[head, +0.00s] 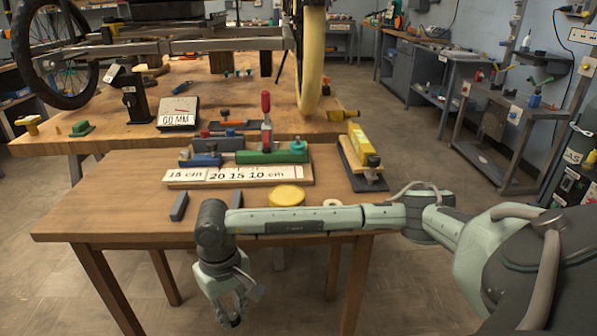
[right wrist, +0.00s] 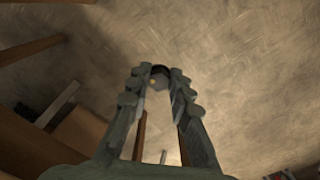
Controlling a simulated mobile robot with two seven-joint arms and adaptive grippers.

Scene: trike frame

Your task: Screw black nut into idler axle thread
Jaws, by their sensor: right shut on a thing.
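My right gripper (head: 236,308) hangs in front of the near edge of the small wooden table, pointing down toward the floor. Its fingers are shut on a small dark round piece, the black nut (head: 235,322). The nut also shows in the right wrist view (right wrist: 159,72), held between the tips of the right gripper (right wrist: 157,78). The trike frame (head: 150,47) stands at the back left, with its silver rails above the far bench. I cannot make out the idler axle thread. My left gripper is not in view.
The far bench (head: 60,145) holds the 60 MM box (head: 179,114). Open floor lies right of the tables.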

